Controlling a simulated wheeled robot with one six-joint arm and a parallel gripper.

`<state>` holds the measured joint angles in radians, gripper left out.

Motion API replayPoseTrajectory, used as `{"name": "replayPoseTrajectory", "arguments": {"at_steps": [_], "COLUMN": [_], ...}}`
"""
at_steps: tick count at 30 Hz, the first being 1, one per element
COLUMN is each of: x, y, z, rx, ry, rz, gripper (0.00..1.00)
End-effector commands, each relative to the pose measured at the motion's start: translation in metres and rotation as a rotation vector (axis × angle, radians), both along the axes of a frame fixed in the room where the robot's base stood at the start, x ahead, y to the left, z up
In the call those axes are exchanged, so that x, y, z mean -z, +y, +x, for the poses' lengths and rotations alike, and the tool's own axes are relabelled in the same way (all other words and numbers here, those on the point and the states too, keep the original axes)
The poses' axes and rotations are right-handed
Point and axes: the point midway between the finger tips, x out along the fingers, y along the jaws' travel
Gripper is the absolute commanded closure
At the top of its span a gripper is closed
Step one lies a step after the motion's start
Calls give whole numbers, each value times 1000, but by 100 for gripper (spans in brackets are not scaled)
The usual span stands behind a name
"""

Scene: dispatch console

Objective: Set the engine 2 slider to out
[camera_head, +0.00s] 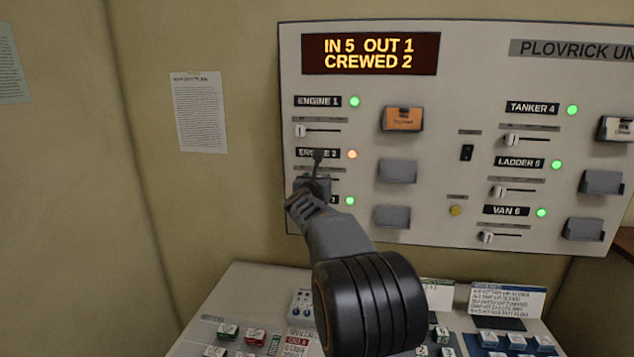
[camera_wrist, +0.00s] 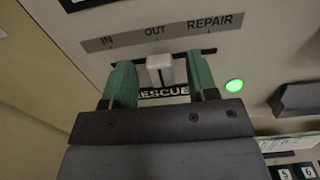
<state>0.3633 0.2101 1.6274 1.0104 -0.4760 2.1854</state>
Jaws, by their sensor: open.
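In the wrist view, the white engine 2 slider knob (camera_wrist: 160,68) sits on its dark slot under the OUT mark of the grey IN, OUT, REPAIR strip (camera_wrist: 155,32). My gripper (camera_wrist: 162,80) is open, with one green finger on each side of the knob and a small gap showing at each. In the head view my gripper (camera_head: 317,172) is at the ENGINE 2 row and hides its knob and part of its label (camera_head: 329,154). The engine 2 lamp (camera_head: 352,154) is orange.
The display (camera_head: 370,53) reads IN 5 OUT 1 CREWED 2. The engine 1 slider knob (camera_head: 300,131) is above my gripper. A RESCUE label (camera_wrist: 163,92) and green lamp (camera_wrist: 234,86) lie just below the slot. Grey holders (camera_head: 397,170) stick out to the right.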

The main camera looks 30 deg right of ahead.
Motion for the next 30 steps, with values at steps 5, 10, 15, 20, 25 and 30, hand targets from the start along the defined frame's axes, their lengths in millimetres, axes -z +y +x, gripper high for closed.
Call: {"name": "replayPoseTrajectory", "arguments": {"at_steps": [5,10,15,20,25,30], "x": [1,3,2,1,0,0], "y": [4,23,49,69,85,93], "z": [-4,-23,-50,-72,-89,-98], "rx": [0,-3,-4,-3,-2,-1], "ry": [-2,-4,-4,-4,-2,-1], "rz": [1,1,0,1,-1,-1], "gripper": [47,47,47,47,47,47]}}
